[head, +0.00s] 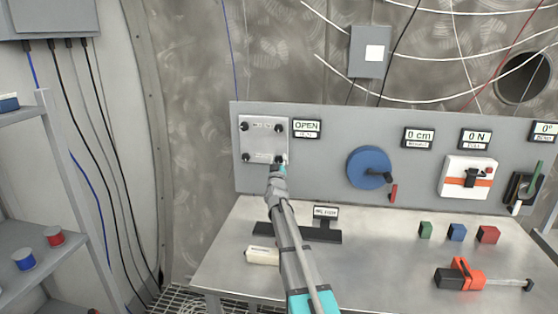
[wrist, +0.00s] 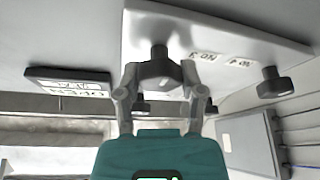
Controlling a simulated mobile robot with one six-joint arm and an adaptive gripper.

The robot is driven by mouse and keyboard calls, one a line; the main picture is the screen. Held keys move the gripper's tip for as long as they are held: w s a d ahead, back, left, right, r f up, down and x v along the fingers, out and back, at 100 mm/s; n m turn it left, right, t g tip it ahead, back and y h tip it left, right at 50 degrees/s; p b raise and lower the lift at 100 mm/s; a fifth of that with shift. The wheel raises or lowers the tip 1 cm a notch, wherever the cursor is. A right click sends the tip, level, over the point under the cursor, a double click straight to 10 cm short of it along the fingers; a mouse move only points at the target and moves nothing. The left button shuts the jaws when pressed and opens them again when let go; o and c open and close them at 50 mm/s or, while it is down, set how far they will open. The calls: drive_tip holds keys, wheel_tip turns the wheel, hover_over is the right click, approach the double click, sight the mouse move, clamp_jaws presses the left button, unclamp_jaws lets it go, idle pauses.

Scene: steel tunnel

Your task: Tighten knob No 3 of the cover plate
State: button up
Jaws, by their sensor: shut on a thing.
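The light grey cover plate (head: 262,142) is on the upright panel, with dark knobs near its corners. It also shows in the wrist view (wrist: 225,40). My gripper (wrist: 160,78) is shut on the lower right knob, a black lobed knob (wrist: 160,70), with one finger on each side. The label beside this knob appears upside down and seems to read No 3. Another black knob (wrist: 275,83) is apart from my fingers, beside a label that seems to read No 4. In the head view my gripper (head: 279,166) covers most of the held knob.
A display reading OPEN (head: 306,128) is right of the plate. On the bench (head: 375,250) are a dark stand, coloured blocks and an orange-black tool (head: 460,275). Shelves are at left.

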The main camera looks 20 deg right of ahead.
drive_tip(key=shift+m+h, duration=0.3)
drive_tip(key=shift+m, duration=0.2)
drive_tip(key=shift+c, duration=0.2)
drive_tip(key=m+g+h, duration=0.1)
drive_tip(key=m+h, duration=0.1)
drive_tip(key=m, duration=0.2)
drive_tip(key=shift+d+m, duration=0.1)
drive_tip(key=shift+m, duration=0.2)
drive_tip(key=m+g+h, duration=0.1)
drive_tip(key=m, duration=0.2)
drive_tip(key=m+g+h, duration=0.1)
drive_tip(key=m, duration=0.2)
drive_tip(key=shift+r+m+g+h, duration=0.1)
drive_tip(key=shift+m+g+h, duration=0.2)
drive_tip(key=m+g+p, duration=0.1)
drive_tip(key=m, duration=0.2)
drive_tip(key=m+g+h+p, duration=0.1)
drive_tip(key=m, duration=0.2)
drive_tip(key=shift+d+g, duration=0.1)
drive_tip(key=shift+g, duration=0.3)
drive_tip(key=shift+s+m+g+p, duration=0.1)
drive_tip(key=shift+m+g+p, duration=0.6)
drive_tip(key=shift+m, duration=1.1)
drive_tip(key=shift+f, duration=0.2)
drive_tip(key=o, duration=1.2)
drive_tip(key=shift+d, duration=0.1)
drive_tip(key=shift+c, duration=0.2)
